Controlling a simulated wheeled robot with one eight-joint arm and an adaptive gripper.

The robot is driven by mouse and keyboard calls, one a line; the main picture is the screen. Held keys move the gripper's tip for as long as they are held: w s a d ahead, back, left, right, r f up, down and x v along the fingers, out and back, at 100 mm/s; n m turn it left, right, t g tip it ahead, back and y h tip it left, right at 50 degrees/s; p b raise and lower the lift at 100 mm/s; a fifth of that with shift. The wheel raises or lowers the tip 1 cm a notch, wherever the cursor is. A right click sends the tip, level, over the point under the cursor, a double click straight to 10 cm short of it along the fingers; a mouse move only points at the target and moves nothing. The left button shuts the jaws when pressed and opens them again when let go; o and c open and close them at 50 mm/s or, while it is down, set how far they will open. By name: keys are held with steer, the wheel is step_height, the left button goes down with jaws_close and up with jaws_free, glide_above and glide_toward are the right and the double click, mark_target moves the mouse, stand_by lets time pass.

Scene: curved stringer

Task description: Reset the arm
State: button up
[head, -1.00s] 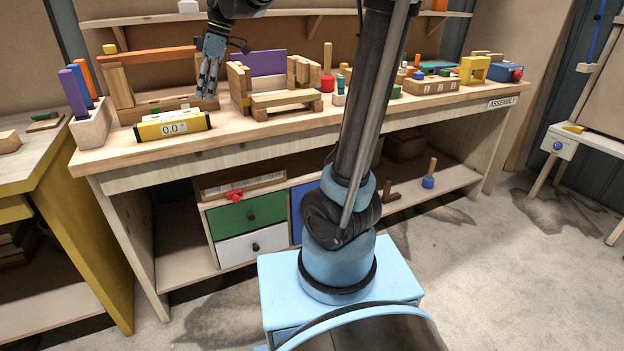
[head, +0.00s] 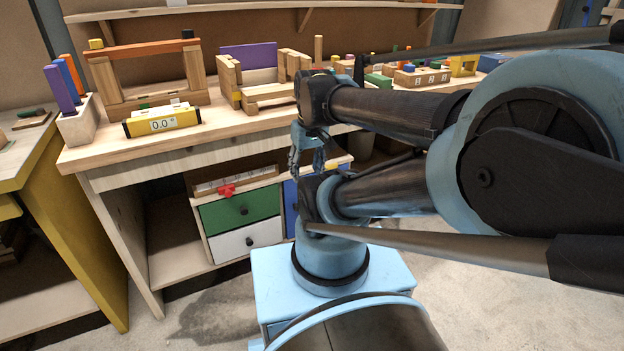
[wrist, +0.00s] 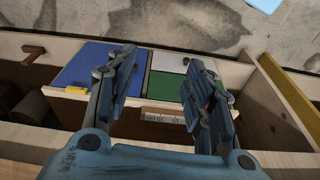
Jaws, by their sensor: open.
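The fingers point down past the bench front towards the floor. Behind them are the blue drawer (wrist: 92,66), the green drawer (wrist: 165,84) and a white drawer (wrist: 168,62). My arm covers the right part of the bench in the head view.
On the bench (head: 230,128) stand a yellow level reading 0.0 (head: 162,122), a wooden frame with an orange top bar (head: 140,48), a block assembly with a purple back (head: 250,58), and a holder with coloured bars (head: 78,122). A yellow-sided table (head: 70,210) is at left. Grey floor is clear in front.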

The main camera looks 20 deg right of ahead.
steer(key=shift+s+d+f+m, duration=0.4)
steer(key=shift+s+f, duration=0.1)
steer(key=shift+f, duration=0.2)
steer(key=shift+s+d+f+m, duration=0.25)
steer(key=shift+s+f+m, duration=0.2)
steer(key=shift+f, duration=0.2)
stand_by(0.3)
